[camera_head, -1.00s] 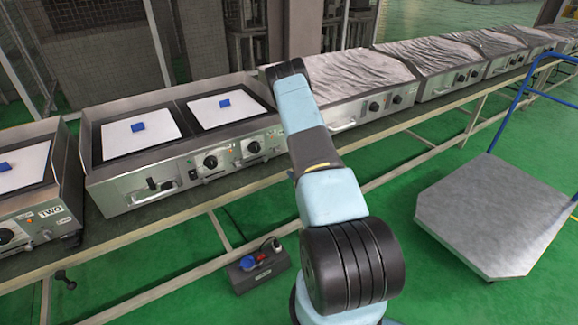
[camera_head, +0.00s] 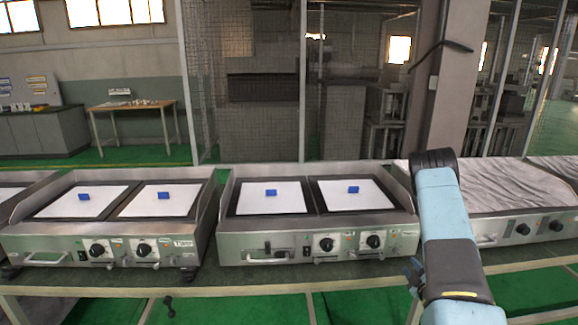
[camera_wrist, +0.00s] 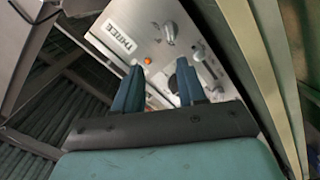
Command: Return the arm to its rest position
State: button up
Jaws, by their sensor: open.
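My arm shows in the head view (camera_head: 445,215), raised at the right in front of the row of heating units. In the wrist view, my gripper (camera_wrist: 160,74) is open, with its two dark blue fingers apart and nothing between them. Beyond the fingers is a steel front panel (camera_wrist: 140,30) with a label, an orange lamp and knobs. The gap between fingers and panel is hard to judge. In the head view the fingers are mostly hidden by the arm; a small dark blue part shows at its left side.
Heating units stand side by side on a long bench: one left (camera_head: 110,245), one in the middle (camera_head: 315,235), both with white sheets and blue blocks, and a film-covered one at right (camera_head: 500,190). A mesh fence and pillar (camera_head: 455,95) stand behind. Green floor lies below.

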jog(key=w+a+r+m+g+h, duration=0.1)
jog(key=w+r+m, duration=0.15)
jog(key=r, duration=0.55)
jog(key=w+a+r+m+g+h, duration=0.15)
jog(key=w+r, duration=0.25)
jog(key=r, duration=0.5)
jog(key=s+a+r+m+g, duration=0.2)
jog(key=s+a+r, duration=0.1)
jog(key=r, duration=0.5)
jog(key=s+a+r+m+g, duration=0.1)
jog(key=s+a+r, duration=0.25)
jog(key=r, duration=0.45)
jog(key=s+a+r+m+g+y, duration=0.1)
jog(key=s+a+r+m+g, duration=0.1)
jog(key=s+a+r, duration=0.4)
jog(key=s+a+r+m+g, duration=0.15)
jog(key=s+r, duration=0.25)
jog(key=s, duration=0.5)
jog(key=s+a+r+g, duration=0.1)
jog(key=s+a, duration=0.2)
jog(key=s, duration=0.7)
jog(key=s+a+r+m+g+y, duration=0.1)
jog(key=s+a, duration=0.3)
jog(key=s, duration=0.6)
jog(key=shift+a+r+g, duration=0.3)
jog(key=shift+r+g, duration=0.1)
jog(key=shift+r, duration=0.2)
jog(key=shift+a+y, duration=0.1)
jog(key=shift+y, duration=0.15)
